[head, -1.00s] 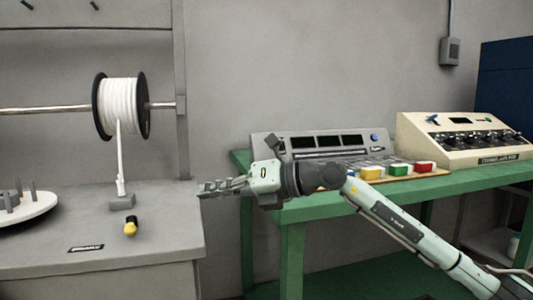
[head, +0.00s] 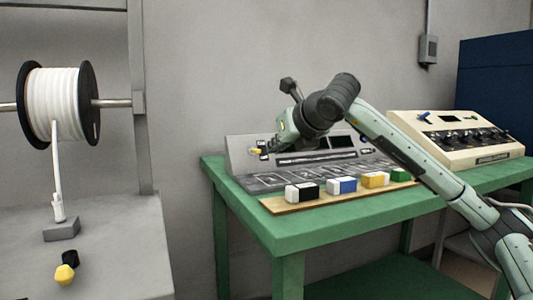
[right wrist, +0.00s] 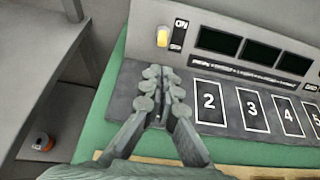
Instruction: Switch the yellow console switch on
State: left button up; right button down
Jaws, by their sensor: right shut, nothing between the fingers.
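The grey console (head: 236,147) stands on the green table, with dark screens and numbered slots. Its yellow switch (head: 255,151) is at the left end of the upright panel. In the right wrist view the yellow switch (right wrist: 162,37) sits beside a black ON label plate (right wrist: 180,35). My right gripper (head: 270,149) is in front of the panel's left part, close to the switch. In the right wrist view my right gripper (right wrist: 163,76) has its fingers together with nothing between them, pointing towards the switch, with a gap visible in the picture. My left gripper is not in view.
A wooden strip (head: 270,204) with several coloured blocks lies along the front of the green table (head: 240,219). A cream control box (head: 440,125) stands to the right. A grey bench with a white spool (head: 55,103) is at left, apart from the table.

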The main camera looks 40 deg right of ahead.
aim_at(256, 151)
jog(key=x, duration=0.9)
jog(key=shift+w+f+p, duration=0.15)
jog(key=shift+w+p, duration=0.1)
jog(key=shift+p, duration=0.1)
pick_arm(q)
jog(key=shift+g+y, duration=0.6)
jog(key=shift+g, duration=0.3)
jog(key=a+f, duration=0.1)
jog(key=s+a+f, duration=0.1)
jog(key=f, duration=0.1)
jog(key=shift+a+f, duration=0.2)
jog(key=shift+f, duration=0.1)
